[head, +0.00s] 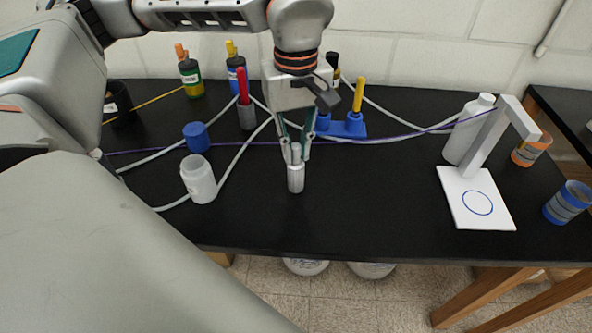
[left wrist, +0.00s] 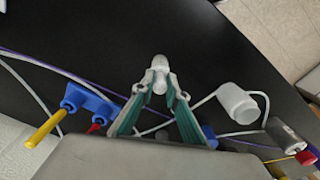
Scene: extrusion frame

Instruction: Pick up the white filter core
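The white filter core (head: 296,180) is a small pale cylinder with a narrower top, standing upright on the black table near the middle. My left gripper (head: 296,152) points down over it, fingers spread on either side of its narrow top. In the left wrist view the core (left wrist: 159,66) shows just beyond and between the fingertips (left wrist: 156,93). The gripper looks open, with small gaps beside the core; no firm contact shows. My right gripper is not in view.
A white jar (head: 199,180) and its blue cap (head: 197,137) stand left of the core. A blue holder (head: 348,127) is behind. A white stand (head: 476,205) and white bottle (head: 466,130) are at right. Hoses cross the table. The table right of the core is clear.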

